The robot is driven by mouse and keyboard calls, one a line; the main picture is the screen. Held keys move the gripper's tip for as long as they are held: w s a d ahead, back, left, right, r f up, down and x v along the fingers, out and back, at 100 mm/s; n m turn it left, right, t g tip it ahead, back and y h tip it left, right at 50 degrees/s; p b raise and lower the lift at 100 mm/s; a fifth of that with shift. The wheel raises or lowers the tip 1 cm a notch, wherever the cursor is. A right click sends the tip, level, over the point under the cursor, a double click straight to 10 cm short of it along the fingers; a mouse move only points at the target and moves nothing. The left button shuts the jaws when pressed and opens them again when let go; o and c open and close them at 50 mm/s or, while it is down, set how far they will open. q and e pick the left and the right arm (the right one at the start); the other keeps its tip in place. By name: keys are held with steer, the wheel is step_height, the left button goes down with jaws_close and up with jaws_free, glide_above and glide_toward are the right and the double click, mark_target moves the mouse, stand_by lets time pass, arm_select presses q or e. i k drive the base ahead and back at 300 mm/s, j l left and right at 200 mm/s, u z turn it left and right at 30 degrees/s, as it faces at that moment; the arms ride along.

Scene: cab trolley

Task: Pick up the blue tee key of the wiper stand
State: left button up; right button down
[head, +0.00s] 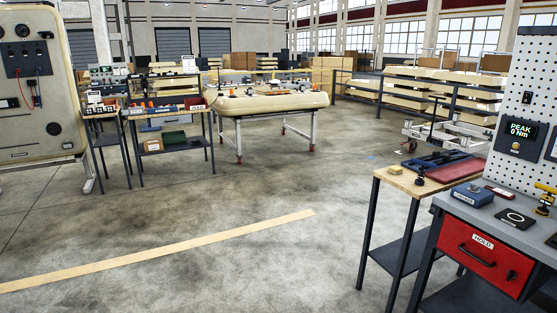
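I cannot pick out a blue tee key for certain at this distance. A cream-topped stand (268,100) on white legs stands in the middle distance, with small dark and orange parts on top that are too small to name. On the small wooden-topped table (395,180) at the right lies a blue fixture (436,159) with dark upright parts. A blue box (472,195) with a dark knob sits on the grey bench nearer to me. Neither of my grippers shows in the head view.
A tool bench (165,112) with bins stands left of the stand, and a cream panel (38,90) at far left. The grey bench has a red drawer (480,257) and a pegboard (530,90). Open concrete floor (200,215) with a tan strip (160,252) lies ahead.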

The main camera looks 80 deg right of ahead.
mark_target(419, 182)
steer(key=z, duration=3.7)
steer(key=i, duration=0.3)
